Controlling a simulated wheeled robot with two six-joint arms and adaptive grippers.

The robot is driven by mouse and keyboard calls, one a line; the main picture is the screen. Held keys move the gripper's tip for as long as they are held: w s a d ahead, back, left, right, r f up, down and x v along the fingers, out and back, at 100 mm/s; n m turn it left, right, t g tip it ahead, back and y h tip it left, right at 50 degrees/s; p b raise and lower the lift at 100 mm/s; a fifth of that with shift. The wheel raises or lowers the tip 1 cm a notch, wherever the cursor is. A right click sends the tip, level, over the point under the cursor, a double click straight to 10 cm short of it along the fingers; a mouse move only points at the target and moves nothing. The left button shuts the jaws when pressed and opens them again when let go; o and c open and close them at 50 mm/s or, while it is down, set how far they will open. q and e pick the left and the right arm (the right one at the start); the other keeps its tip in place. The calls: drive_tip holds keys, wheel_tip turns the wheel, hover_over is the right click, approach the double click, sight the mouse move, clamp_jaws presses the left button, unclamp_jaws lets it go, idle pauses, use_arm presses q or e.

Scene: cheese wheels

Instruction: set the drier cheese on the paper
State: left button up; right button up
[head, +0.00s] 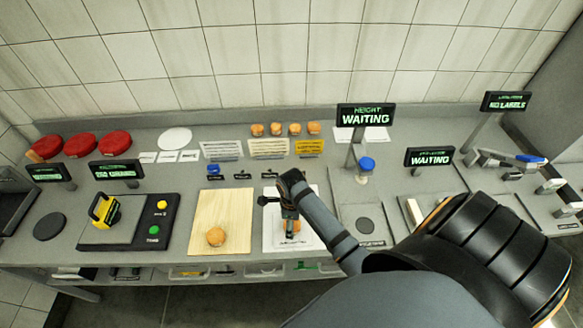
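A small orange-tan cheese wheel (215,236) sits on the light wooden board (222,208), towards its front. To the right of the board lies a white sheet of paper (273,238) with printing at its front edge. My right gripper (289,222) is low over this paper, pointing down. Part of an orange-tan cheese (296,227) shows at its fingertips, mostly hidden by the gripper. I cannot tell whether the fingers grip it or whether it touches the paper. My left gripper is not in view.
Several similar cheeses (295,129) stand in a row at the back, behind label cards (268,148). A display reading "WAITING" (365,116) rises right of the paper. A yellow-handled device (105,213) stands left of the board. Red rounds (81,146) lie at the back left.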

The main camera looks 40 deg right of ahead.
wheel_tip(320, 180, up, 8)
drive_tip(key=shift+a+f+b, duration=0.1)
drive_tip(key=shift+b, duration=0.75)
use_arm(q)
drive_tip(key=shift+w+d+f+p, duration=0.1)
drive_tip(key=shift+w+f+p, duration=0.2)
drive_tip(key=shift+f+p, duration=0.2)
use_arm(e)
wheel_tip(320, 180, up, 3)
drive_tip(key=shift+s+f, duration=0.1)
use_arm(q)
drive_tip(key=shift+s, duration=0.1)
